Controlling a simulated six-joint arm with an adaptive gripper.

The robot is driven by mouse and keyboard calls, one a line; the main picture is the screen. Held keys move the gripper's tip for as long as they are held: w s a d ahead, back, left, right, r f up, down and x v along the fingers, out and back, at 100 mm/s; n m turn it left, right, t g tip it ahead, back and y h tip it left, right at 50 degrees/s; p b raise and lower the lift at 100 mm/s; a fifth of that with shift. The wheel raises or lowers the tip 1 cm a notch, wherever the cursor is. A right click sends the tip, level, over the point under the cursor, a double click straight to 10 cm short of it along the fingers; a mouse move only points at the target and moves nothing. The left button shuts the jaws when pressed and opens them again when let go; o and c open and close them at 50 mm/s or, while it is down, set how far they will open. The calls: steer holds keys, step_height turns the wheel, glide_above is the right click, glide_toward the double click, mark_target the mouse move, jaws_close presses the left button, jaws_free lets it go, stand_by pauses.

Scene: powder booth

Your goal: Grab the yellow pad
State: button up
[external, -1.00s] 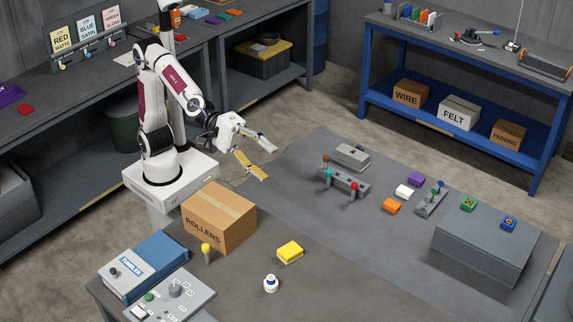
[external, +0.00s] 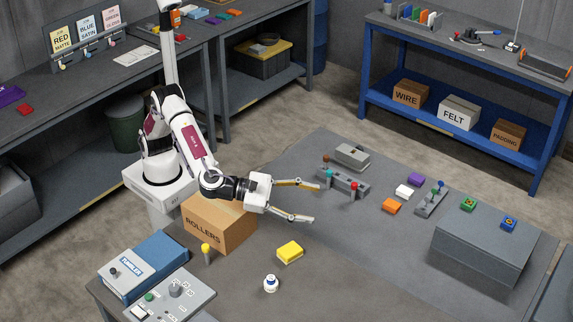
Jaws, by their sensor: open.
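The yellow pad (external: 290,252) is a small block lying flat on the dark grey table, in front of the cardboard box and right of it. My gripper (external: 317,202) is open and empty, its two long fingers spread wide and pointing right. It hangs above the table, behind the pad in the picture and apart from it. Nothing hides the pad. The exact height of my gripper over the table is hard to tell.
The ROLLERS box (external: 233,228) stands left of the pad, partly under my arm. A white bottle (external: 270,284) and a yellow-capped cylinder (external: 206,253) stand nearby. A lever block (external: 345,184) is behind my gripper. Orange (external: 390,206) and white (external: 404,191) pads lie right.

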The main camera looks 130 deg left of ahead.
step_height(320, 180, down, 14)
steer(key=s+n+g+y, duration=0.3)
steer(key=n+g, duration=0.2)
steer(key=n, duration=0.3)
steer(key=n+g+y, duration=0.1)
steer(key=n+g, duration=0.4)
glide_toward(289, 250)
steer(key=a, duration=0.1)
steer(key=w+a, duration=0.1)
steer(key=a, duration=0.1)
steer(key=shift+w+f, duration=0.3)
steer(key=shift+s+f+n+g, duration=0.4)
steer(key=shift+s+f, duration=0.05)
steer(key=shift+y, duration=0.3)
steer(key=shift+x, duration=1.3)
steer(key=shift+w+a, duration=0.1)
steer(key=shift+x, duration=2.5)
steer(key=shift+w, duration=0.15)
